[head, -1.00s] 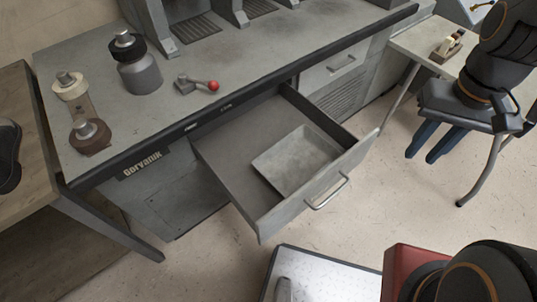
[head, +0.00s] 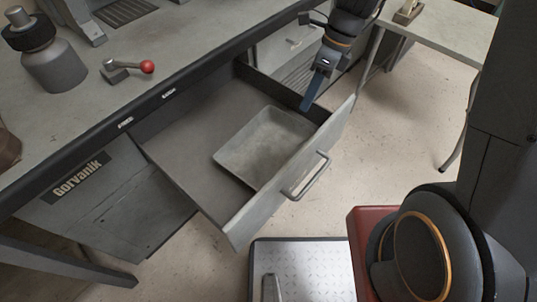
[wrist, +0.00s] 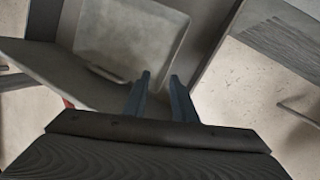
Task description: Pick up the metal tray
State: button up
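The metal tray (head: 262,146) is a shallow grey square tray lying flat in the open drawer (head: 190,168), toward its front right part. It also shows in the wrist view (wrist: 128,38) at the upper left, beyond my fingers. My gripper (head: 308,100) is at the drawer's right side wall, right of the tray and apart from it. In the wrist view my gripper (wrist: 160,78) has two blue fingers with a gap between them and nothing held. In the head view one finger largely hides the other.
The drawer front with its bar handle (head: 307,177) stands pulled out over the floor. A lever with a red knob (head: 147,66) and a grey bottle (head: 52,62) are on the bench top. A side table (head: 450,32) stands at the upper right.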

jog(key=f+m, duration=0.1)
jog(key=w+a+f+m+b, duration=0.1)
jog(key=f, duration=0.1)
jog(key=a+f+m, duration=0.1)
jog(key=f, duration=0.1)
jog(key=shift+w+a+f, duration=0.1)
jog(key=shift+w+f, duration=0.1)
jog(key=shift+w, duration=0.15)
jog(key=x, duration=0.1)
jog(key=b+x, duration=0.1)
jog(key=x, duration=0.3)
jog(key=shift+w+f+b, duration=0.15)
jog(key=shift+w+b, duration=0.15)
jog(key=shift+b, duration=0.05)
grip_shut()
